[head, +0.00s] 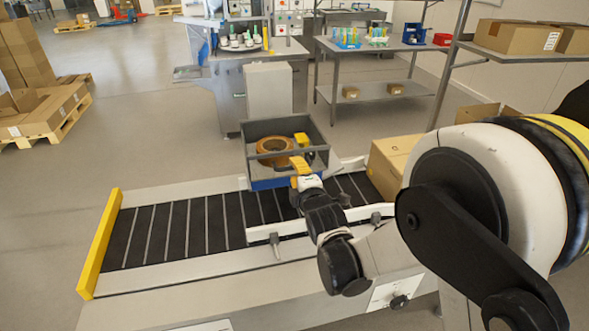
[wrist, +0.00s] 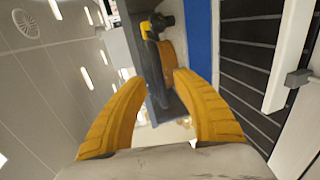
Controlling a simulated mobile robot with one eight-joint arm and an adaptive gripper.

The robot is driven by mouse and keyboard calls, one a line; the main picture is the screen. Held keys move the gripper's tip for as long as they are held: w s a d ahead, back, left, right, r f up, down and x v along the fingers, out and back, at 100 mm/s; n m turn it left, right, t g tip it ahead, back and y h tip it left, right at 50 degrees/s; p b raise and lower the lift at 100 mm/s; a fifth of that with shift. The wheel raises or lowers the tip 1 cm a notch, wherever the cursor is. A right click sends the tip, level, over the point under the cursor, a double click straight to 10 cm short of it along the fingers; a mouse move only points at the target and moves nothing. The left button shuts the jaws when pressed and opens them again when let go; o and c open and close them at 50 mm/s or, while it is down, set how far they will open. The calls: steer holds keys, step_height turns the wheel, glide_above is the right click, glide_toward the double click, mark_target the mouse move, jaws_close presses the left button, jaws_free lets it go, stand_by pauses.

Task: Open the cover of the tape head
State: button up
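The tape head (head: 262,178) is an open-topped grey box with a blue lower edge, set across the conveyor. A brown tape roll (head: 274,148) and a small yellow part (head: 301,139) show inside it. My gripper (head: 299,168) has yellow fingers and is at the near right side of the box. In the wrist view, the two fingers (wrist: 158,82) are spread apart with nothing clasped. The grey tape head (wrist: 152,75) shows beyond and between them, with part of the roll (wrist: 169,50). I cannot tell whether a finger touches it. No separate cover is clearly distinguishable.
The conveyor (head: 185,226) has a yellow end bar (head: 99,245) at left and a side rail (head: 268,232) near my gripper. A cardboard box (head: 394,160) stands on the conveyor at right. A grey cabinet (head: 269,90) stands behind. The conveyor's left part is clear.

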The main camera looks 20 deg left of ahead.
steer(key=shift+x, duration=1.25)
